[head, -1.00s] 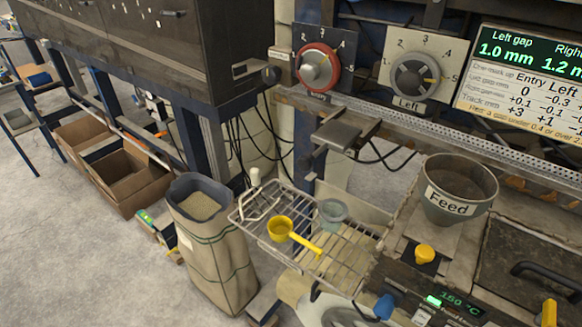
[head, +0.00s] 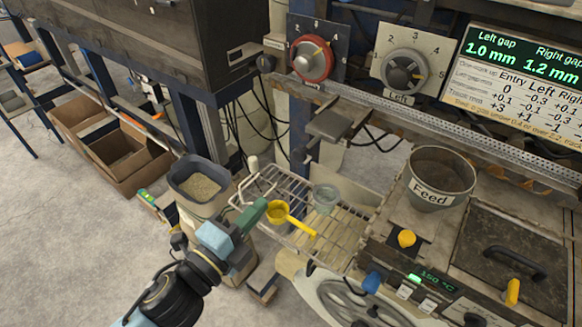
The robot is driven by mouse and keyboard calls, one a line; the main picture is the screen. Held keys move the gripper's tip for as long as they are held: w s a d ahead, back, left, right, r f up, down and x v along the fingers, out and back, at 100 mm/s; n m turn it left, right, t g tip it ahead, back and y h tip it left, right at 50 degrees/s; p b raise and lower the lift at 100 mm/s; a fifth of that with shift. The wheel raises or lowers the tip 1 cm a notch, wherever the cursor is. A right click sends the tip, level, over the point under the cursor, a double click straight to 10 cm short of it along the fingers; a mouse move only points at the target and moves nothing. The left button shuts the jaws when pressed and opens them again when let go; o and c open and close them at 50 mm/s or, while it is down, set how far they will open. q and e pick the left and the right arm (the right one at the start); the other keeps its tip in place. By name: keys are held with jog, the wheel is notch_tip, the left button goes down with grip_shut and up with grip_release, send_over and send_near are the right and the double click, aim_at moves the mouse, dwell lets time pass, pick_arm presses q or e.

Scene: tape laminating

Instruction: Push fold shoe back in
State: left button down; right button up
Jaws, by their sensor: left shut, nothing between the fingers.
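My left gripper (head: 254,212) comes in from the lower left, in front of the bag of granules. Its green fingers are shut with nothing between them, and their tips are near the left side of the wire rack. My right gripper is out of view. I cannot say for sure which part is the fold shoe. A flat grey metal plate (head: 331,124) sticks out below the dial panels, beside the blue post. The red entry dial (head: 311,58) and the grey Left dial (head: 404,73) are above it.
The wire rack (head: 350,236) holds a yellow scoop (head: 278,212) and a clear cup (head: 325,198). The Feed pot (head: 438,180) and a unit reading 150 °C stand at right. An open granule bag (head: 200,187) and cardboard boxes (head: 120,158) are at left. Cables hang behind the rack.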

aim_at(300, 162)
pick_arm(q)
jog(key=p+x, duration=0.1)
jog(key=x, duration=1)
jog(key=shift+w+p, duration=0.15)
jog(key=shift+p, duration=0.25)
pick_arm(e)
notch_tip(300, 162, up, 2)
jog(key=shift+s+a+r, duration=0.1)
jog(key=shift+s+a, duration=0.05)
